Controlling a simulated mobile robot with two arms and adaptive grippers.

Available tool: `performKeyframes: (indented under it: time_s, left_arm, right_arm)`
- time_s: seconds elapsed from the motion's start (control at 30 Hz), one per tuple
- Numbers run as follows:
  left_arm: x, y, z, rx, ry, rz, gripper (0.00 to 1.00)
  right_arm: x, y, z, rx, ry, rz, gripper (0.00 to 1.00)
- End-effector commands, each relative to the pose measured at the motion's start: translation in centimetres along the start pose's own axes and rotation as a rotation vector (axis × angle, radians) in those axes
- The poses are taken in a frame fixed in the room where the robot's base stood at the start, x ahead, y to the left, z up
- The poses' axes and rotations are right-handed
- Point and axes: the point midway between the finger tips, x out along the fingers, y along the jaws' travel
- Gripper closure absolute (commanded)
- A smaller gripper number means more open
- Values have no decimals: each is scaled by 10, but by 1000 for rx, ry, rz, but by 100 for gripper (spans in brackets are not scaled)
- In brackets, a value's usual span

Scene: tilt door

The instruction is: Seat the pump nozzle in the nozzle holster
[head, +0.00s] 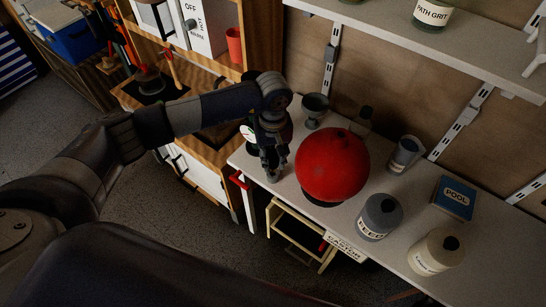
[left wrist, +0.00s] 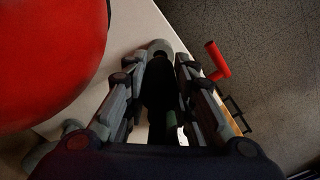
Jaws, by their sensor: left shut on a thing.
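My left gripper (head: 272,173) points down at the left end of the white bench, left of the red ball. In the left wrist view, its fingers (left wrist: 162,62) are closed around a dark, slim thing (left wrist: 158,88), which seems to be the pump nozzle; its far end is hard to make out. A grey rounded piece (left wrist: 160,46) shows at the fingertips, perhaps the nozzle holster; I cannot tell whether the nozzle is inside it. A dial gauge (head: 248,133) shows partly behind the gripper. My right gripper is not in view.
The large red ball (head: 332,165) stands close right of the gripper. A red handle (left wrist: 217,60) juts out beyond the bench edge.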

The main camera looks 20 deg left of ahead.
Motion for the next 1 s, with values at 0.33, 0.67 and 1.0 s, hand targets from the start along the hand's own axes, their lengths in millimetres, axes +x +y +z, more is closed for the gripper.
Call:
performKeyframes:
  time_s: [0.33, 0.67, 1.0]
  left_arm:
    - [0, 0, 0, 0, 0, 0, 100]
    - [1, 0, 0, 0, 0, 0, 100]
    - [0, 0, 0, -1, 0, 0, 100]
  right_arm:
    - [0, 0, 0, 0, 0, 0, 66]
    - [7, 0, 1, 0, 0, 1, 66]
    - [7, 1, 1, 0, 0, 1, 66]
